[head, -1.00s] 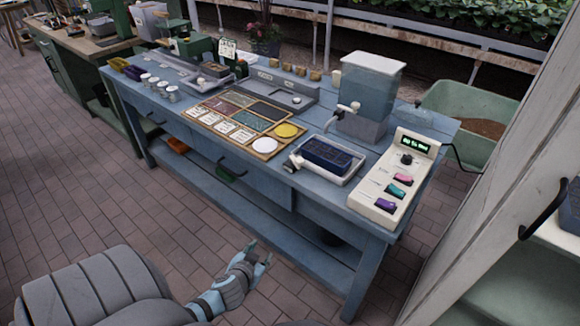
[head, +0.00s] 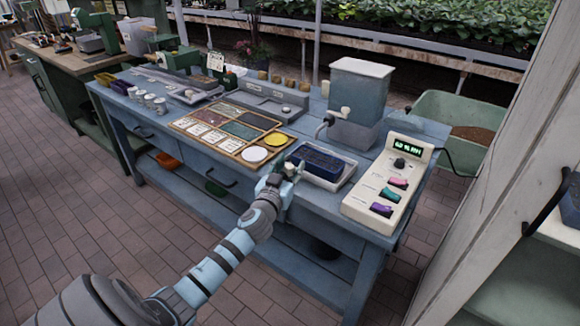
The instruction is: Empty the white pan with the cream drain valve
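The white pan (head: 331,186) sits on the blue bench, left of the control box, with a dark blue cell tray (head: 318,161) standing in it. My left gripper (head: 289,168) is at the pan's front left corner, where the drain valve is. The gripper covers the valve, so I cannot tell whether they touch. The finger gap is too small and overlapped to read. The pan's floor is mostly hidden by the tray, and I cannot see any water level. My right gripper is out of view.
A control box (head: 388,185) with a green display and coloured switches is to the right. A divided tray (head: 232,128) with a yellow and a white disc lies left. A cabinet stands far right.

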